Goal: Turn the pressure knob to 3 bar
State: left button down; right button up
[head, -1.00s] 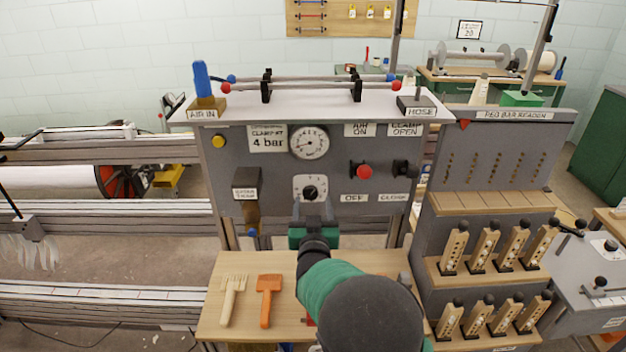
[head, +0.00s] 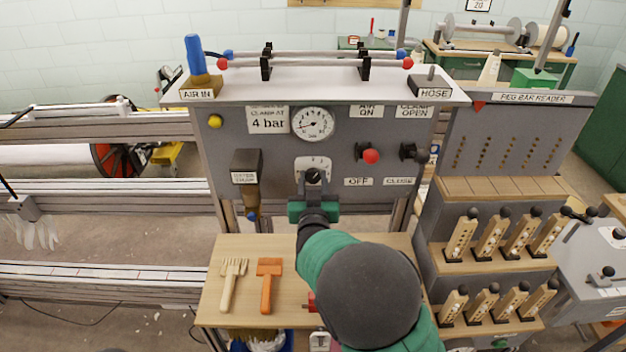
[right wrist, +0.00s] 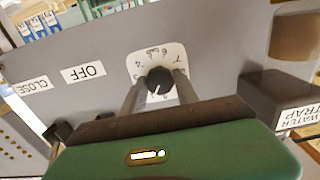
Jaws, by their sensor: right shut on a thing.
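The black pressure knob (head: 313,175) sits on a white dial plate on the grey panel (head: 232,130). It also shows in the right wrist view (right wrist: 159,80), with a white pointer mark and numbers printed around it. My right gripper (head: 313,184) reaches the knob from the front, its fingers on either side of it. In the right wrist view the two fingers (right wrist: 158,88) are closed on the knob. The round gauge (head: 312,124) is above; its needle points left, and its figures are too small to read. My left gripper is not in view.
A red knob (head: 371,156) and a black knob (head: 412,153) stick out right of the dial. The water trap (head: 246,165) is to its left. A sign (head: 268,120) reads "4 bar".

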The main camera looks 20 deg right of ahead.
grip_shut()
jog(key=m+b, duration=0.2)
jog(key=b, duration=0.1)
jog(key=shift+f+m, duration=0.15)
jog(key=shift+m, duration=0.15)
jog(key=m+b, duration=0.7)
jog(key=shift+f, duration=0.15)
jog(key=shift+m+b, duration=1.7)
jog(key=shift+m, duration=0.1)
jog(key=o, duration=1.3)
grip_release()
jog(key=shift+d+r, duration=0.1)
jog(key=shift+r, duration=0.1)
jog(key=shift+c, duration=0.2)
jog(key=shift+s, duration=0.1)
